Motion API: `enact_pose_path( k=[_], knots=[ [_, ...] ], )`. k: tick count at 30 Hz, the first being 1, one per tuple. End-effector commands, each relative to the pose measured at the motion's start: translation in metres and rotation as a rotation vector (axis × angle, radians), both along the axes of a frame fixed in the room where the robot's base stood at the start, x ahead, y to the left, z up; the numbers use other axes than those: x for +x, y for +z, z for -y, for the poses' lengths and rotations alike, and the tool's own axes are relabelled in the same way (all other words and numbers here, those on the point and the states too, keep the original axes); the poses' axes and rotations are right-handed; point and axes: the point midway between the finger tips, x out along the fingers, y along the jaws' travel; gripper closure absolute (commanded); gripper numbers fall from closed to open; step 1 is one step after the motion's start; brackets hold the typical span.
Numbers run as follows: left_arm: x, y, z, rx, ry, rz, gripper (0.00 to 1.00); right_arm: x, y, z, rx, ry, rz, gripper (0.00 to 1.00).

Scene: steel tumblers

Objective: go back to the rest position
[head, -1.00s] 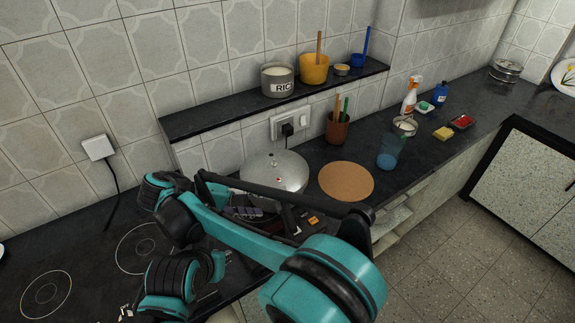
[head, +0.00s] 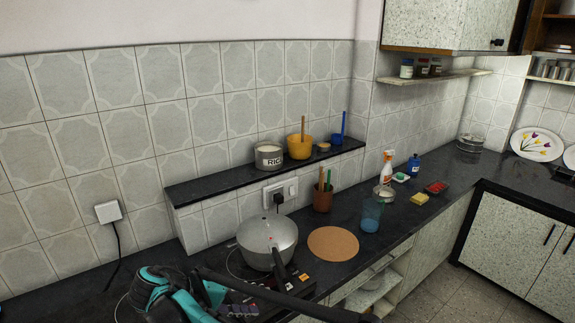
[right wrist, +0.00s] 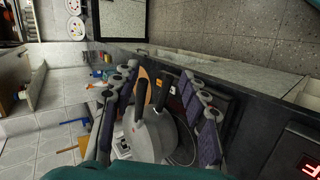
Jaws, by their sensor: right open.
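My right arm (head: 180,298) shows at the bottom left of the head view, over the stove; its fingertips are hard to make out there. In the right wrist view my right gripper (right wrist: 158,72) has its two fingers spread wide with nothing held between them. The steel pressure cooker (head: 267,240) with its dark handle stands on the stove and shows beyond the fingers in the right wrist view (right wrist: 158,132). Small steel tumblers (head: 553,71) stand on a shelf at the far right. My left gripper is not in view.
A cork mat (head: 333,243), a blue glass (head: 371,215), a brown utensil pot (head: 323,197), a yellow sponge (head: 419,198) and a spray bottle (head: 386,170) stand along the counter. A raised ledge (head: 220,183) holds the rice tin (head: 268,156) and a yellow pot (head: 300,146).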

Motion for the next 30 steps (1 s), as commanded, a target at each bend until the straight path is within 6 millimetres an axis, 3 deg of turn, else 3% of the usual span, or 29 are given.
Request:
enact_pose_path(
  k=[8, 17, 24, 30],
  knots=[
    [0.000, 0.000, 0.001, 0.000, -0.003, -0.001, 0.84, 0.005, 0.005, 0.039, 0.078, 0.003, -0.038, 0.56],
    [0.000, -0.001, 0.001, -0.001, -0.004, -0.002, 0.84, -0.003, 0.008, 0.107, 0.250, 0.007, -0.080, 0.56],
    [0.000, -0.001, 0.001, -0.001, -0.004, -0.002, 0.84, -0.041, -0.002, 0.186, 0.522, -0.001, -0.057, 0.56],
    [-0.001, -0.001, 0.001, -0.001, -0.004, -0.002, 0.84, -0.088, -0.020, 0.231, 0.772, -0.016, 0.071, 0.56]
  ],
)
